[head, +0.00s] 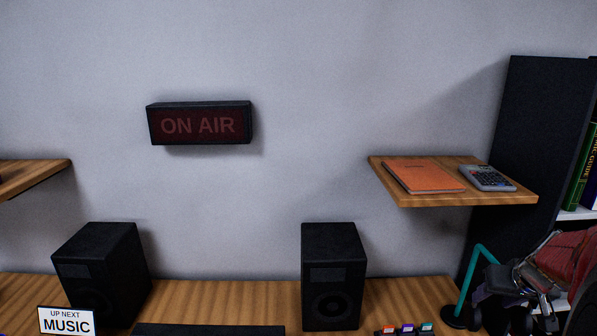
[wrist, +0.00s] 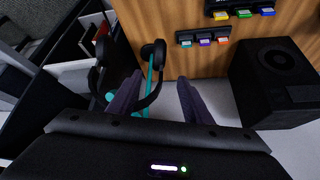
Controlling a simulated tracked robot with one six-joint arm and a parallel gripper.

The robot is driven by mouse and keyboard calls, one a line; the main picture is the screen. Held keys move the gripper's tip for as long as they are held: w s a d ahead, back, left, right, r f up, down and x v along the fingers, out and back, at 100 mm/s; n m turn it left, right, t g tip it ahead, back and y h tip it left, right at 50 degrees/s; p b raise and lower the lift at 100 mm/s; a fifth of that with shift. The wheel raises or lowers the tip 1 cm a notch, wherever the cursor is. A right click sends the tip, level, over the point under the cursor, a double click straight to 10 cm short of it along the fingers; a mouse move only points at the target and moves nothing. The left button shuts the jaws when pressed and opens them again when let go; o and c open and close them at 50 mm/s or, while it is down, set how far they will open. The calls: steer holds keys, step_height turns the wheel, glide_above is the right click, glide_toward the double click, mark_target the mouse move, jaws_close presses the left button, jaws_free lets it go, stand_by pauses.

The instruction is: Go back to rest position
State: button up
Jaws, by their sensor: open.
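My gripper (wrist: 160,80) is open in the wrist view, its two dark fingers apart with nothing held between them. Beyond the left finger are black headphones (wrist: 153,52) on a teal stand (wrist: 148,82), partly hidden by that finger; I cannot tell how close they are. In the head view my arm reaches in at the lower right, beside the teal stand (head: 467,285). It overlaps the headphones there, and the fingertips are hard to make out.
A small holder with coloured tags (head: 405,328) lies on the wooden desk (head: 400,295). Black speakers (head: 334,275) (head: 102,270) stand on it. A wooden shelf (head: 430,200) with an orange notebook (head: 424,176) and calculator (head: 487,178) overhangs the right side, beside a dark bookcase (head: 540,110).

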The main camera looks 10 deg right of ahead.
steer(key=s+a+r+n, duration=0.1)
steer(key=s+a, duration=0.3)
steer(key=a, duration=0.8)
steer(key=s+a+r+n+y, duration=0.1)
steer(key=s+a, duration=0.4)
steer(key=a, duration=0.7)
steer(key=s+a+r+n+y, duration=0.1)
steer(key=s+a, duration=0.4)
steer(key=a, duration=0.7)
steer(key=shift+a+r+n, duration=0.15)
steer(key=shift+r+n, duration=0.6)
steer(key=shift+n, duration=0.15)
